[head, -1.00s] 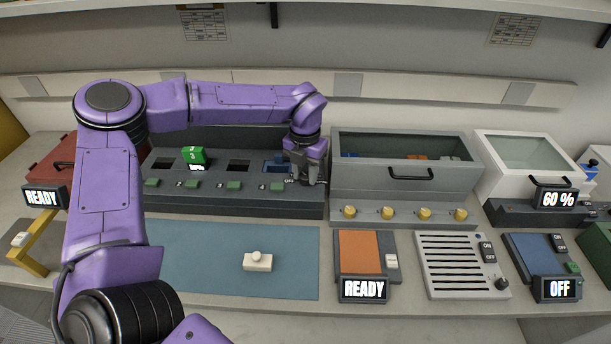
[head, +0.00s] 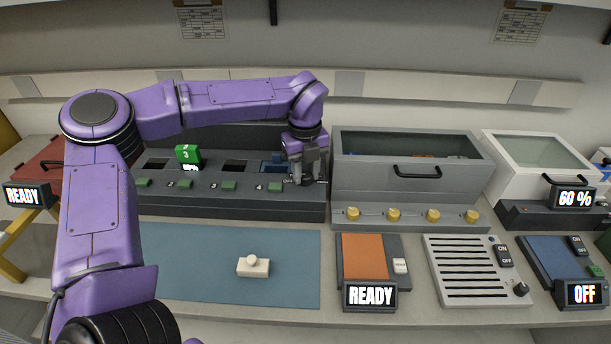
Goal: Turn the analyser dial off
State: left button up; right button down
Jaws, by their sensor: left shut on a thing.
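The dark grey bank (head: 215,205) at the back has several numbered slots and green buttons along its sloped front. An "OFF" label (head: 288,181) sits at its right end. My left gripper (head: 309,181) reaches down there, just right of the label, shut on a small part that its fingers mostly hide, seemingly the dial. I cannot see which way the dial points. My right gripper is not in view.
A green block marked 3 (head: 188,154) stands in a slot, and a blue block (head: 273,164) sits in another beside my gripper. The grey lidded bin (head: 410,190) with yellow knobs stands close right. The blue mat (head: 200,265) holds a small white piece (head: 253,266).

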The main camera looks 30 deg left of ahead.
aim_at(306, 175)
pick_arm(q)
jog(key=shift+n, duration=0.4)
jog(key=o, duration=1)
jog(key=shift+o, duration=0.2)
notch_tip(306, 175, up, 11)
jog(key=shift+f+b, duration=0.2)
jog(key=shift+b, duration=0.25)
